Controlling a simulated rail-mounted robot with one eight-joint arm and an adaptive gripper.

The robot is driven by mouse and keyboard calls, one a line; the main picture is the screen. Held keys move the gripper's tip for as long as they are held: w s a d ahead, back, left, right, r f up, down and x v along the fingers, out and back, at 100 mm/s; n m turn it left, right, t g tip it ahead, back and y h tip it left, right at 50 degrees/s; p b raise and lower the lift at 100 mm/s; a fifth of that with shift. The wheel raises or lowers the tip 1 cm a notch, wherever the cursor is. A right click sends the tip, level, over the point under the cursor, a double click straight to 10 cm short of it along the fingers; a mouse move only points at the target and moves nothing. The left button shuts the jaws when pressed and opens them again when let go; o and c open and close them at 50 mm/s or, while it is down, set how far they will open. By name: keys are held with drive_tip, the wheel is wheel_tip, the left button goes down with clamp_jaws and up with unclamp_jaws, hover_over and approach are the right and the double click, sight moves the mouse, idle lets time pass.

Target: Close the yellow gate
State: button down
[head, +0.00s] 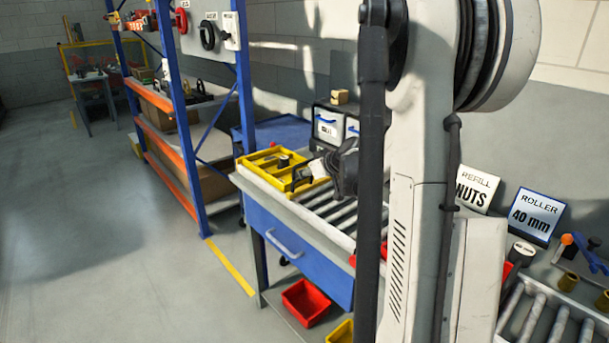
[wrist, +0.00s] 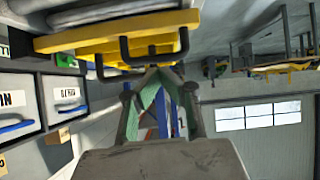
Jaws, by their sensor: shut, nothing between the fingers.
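A yellow tray-like carrier (head: 252,160) with dark pieces on it lies at the far end of a roller conveyor. A yellow piece with black handles (wrist: 187,22) fills the top of the wrist view, which is turned over. I cannot tell whether one of these yellow parts is the gate. My gripper (head: 297,180) is at the near right side of the yellow carrier. In the wrist view, my gripper's fingers (wrist: 160,72) meet with nothing between them, close to a black handle. I cannot tell whether they touch it.
The roller conveyor (head: 335,208) stands over a blue drawer (head: 300,255). A red bin (head: 306,302) sits below. A blue-orange shelf rack (head: 190,130) stands behind at left. A yellow frame (head: 98,44) stands far back. White drawer boxes (head: 328,126) stand behind the conveyor. The left floor is clear.

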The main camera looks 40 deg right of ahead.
drive_tip(key=w+r+p+v, duration=0.1)
drive_tip(key=v, duration=1.1)
drive_tip(key=shift+r+p, duration=0.3)
